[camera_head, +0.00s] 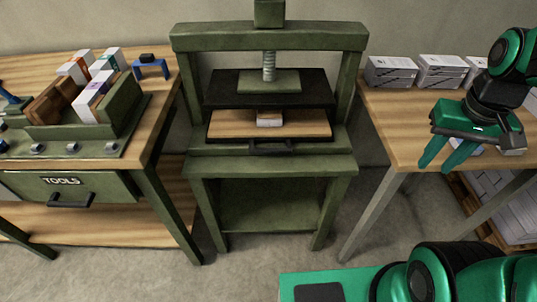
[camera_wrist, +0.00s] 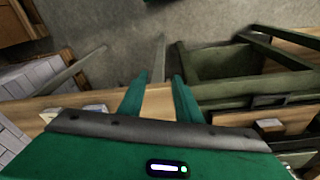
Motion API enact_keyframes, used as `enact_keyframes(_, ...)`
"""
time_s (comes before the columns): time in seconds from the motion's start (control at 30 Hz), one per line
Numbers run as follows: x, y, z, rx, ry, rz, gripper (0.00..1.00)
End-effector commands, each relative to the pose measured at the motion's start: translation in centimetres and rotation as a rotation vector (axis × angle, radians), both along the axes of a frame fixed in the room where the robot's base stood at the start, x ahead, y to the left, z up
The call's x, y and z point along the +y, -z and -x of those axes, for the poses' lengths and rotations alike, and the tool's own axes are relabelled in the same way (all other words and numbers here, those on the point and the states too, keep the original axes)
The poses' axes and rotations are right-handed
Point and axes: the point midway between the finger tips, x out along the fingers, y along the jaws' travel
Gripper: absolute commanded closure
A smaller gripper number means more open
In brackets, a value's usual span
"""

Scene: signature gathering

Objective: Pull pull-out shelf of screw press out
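The green screw press (camera_head: 270,38) stands in the middle of the head view. Its pull-out shelf (camera_head: 226,126) is a light wooden board under a black plate, with a dark handle (camera_head: 270,147) at its front. A small pale block (camera_head: 270,119) sits on the board. In the wrist view the shelf handle (camera_wrist: 268,101) and the shelf's wood (camera_wrist: 292,118) are at the right, sideways from the fingers. My gripper (camera_head: 437,167) is open and empty, over the right table's front edge, well right of the press. Its two fingers (camera_wrist: 160,78) are apart in the wrist view.
The right wooden table (camera_head: 405,125) holds several white boxes (camera_head: 391,72) at its back. The left table (camera_head: 150,115) carries a green rack with boxes and a drawer marked TOOLS (camera_head: 62,182). The floor (camera_head: 225,270) before the press looks clear.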

Motion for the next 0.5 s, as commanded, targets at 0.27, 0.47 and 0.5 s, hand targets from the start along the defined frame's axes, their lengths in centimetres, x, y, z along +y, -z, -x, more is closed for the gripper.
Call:
enact_keyframes(0.27, 10.4, 3.2, -11.0, -0.093, -0.365, 0.088, 0.69)
enact_keyframes(0.47, 14.0, 7.9, -13.3, -0.01, -0.455, 0.205, 0.69)
enact_keyframes(0.5, 14.5, 8.8, -13.6, 0.008, -0.468, 0.236, 0.69)
